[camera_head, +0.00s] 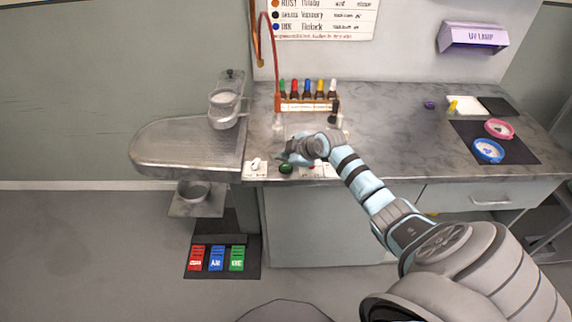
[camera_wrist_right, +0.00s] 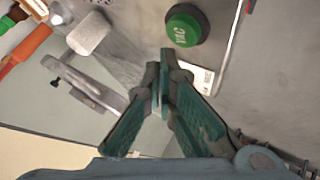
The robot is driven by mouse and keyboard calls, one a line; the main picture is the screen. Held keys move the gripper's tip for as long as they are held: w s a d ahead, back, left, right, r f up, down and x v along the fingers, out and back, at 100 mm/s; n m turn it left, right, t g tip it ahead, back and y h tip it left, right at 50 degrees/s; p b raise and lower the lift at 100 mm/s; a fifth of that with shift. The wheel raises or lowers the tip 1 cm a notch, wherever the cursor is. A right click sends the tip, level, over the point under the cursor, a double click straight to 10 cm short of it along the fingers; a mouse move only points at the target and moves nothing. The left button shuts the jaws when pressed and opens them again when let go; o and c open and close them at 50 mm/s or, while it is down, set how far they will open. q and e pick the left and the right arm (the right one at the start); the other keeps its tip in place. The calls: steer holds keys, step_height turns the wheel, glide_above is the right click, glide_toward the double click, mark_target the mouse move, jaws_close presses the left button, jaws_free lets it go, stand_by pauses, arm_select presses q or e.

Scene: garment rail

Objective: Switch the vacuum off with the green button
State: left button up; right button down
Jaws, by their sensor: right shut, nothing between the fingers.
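The round green button (camera_head: 286,169) sits at the front edge of the grey bench, left of centre in the head view. In the right wrist view the green button (camera_wrist_right: 187,25) reads VAC and stands on a grey panel. My right gripper (camera_head: 292,158) is at the bench front, just above and beside the button. Its fingertips (camera_wrist_right: 166,58) are shut with nothing between them and appear apart from the button, pointing a little to its left in the wrist view. The vacuum itself cannot be made out. My left gripper is not in view.
A white switch box (camera_head: 255,168) stands left of the button. A rack (camera_head: 306,105) of several colour-capped bottles stands behind. Red (camera_head: 197,258), blue (camera_head: 216,258) and green (camera_head: 237,258) pedals lie on the floor. A dark mat (camera_head: 520,150) with two dishes lies at right.

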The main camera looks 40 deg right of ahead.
mark_target(284, 167)
steer(key=shift+r+p, duration=1.9)
steer(key=shift+r, duration=0.5)
steer(key=shift+f, duration=0.15)
